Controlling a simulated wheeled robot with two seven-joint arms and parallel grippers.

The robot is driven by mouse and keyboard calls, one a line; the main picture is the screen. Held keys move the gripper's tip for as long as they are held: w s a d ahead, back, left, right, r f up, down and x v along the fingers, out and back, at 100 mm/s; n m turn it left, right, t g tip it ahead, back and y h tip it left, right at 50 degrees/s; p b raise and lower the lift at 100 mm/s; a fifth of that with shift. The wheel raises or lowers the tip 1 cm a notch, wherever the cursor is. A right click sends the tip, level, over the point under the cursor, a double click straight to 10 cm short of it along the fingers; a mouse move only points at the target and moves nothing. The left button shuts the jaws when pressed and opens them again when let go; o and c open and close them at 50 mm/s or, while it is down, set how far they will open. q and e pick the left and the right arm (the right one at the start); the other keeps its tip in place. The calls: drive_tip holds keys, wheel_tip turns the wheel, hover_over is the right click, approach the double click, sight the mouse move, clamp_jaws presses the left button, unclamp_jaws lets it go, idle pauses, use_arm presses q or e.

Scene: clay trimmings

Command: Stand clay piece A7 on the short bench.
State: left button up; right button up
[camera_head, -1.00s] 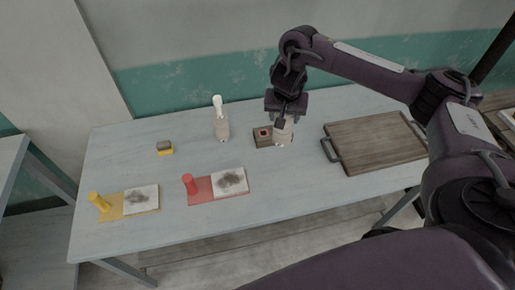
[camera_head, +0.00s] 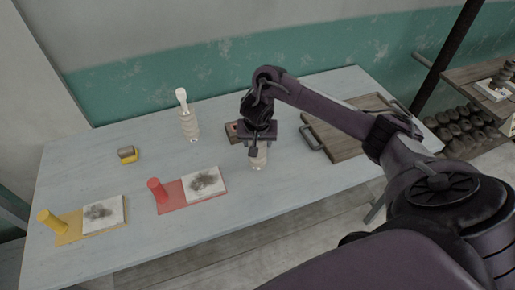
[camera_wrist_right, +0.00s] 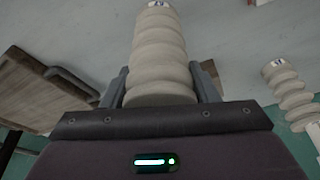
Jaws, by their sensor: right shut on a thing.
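My right gripper (camera_head: 257,143) is shut on a pale ribbed clay piece (camera_head: 259,158), pointing down over the table (camera_head: 240,205). In the right wrist view the held clay piece (camera_wrist_right: 160,55) sits between the two fingers, with a small label on its far end that I cannot read. I cannot tell whether its foot touches the table. A second ribbed clay piece (camera_head: 189,124) with a narrow white top stands at the back left; a ribbed piece with a label also shows at the right of the wrist view (camera_wrist_right: 289,88). I cannot tell which surface is the short bench. My left gripper is out of view.
A wooden tray with handles (camera_head: 345,140) lies right of the gripper. A small dark box (camera_head: 231,130) is behind it. A red mat (camera_head: 172,200) and yellow mat (camera_head: 70,228) carry smudged white tiles and cylinders. A sponge (camera_head: 127,154) lies left. A shelf (camera_head: 480,76) stands far right.

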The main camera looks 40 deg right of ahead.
wheel_tip(320, 180, down, 2)
drive_tip(key=shift+b, duration=0.3)
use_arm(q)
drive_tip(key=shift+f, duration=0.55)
use_arm(e)
drive_tip(key=shift+w, duration=0.1)
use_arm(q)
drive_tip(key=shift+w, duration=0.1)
use_arm(e)
drive_tip(key=o, duration=1.4)
drive_tip(key=shift+f, duration=0.1)
drive_tip(key=p+v, duration=0.9)
drive_tip(key=v, duration=0.2)
drive_tip(key=shift+r, duration=0.25)
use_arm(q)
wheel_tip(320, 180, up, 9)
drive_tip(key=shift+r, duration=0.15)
use_arm(e)
drive_tip(key=shift+s+a+r, duration=0.15)
drive_tip(key=shift+s+r, duration=0.1)
drive_tip(key=shift+r, duration=0.15)
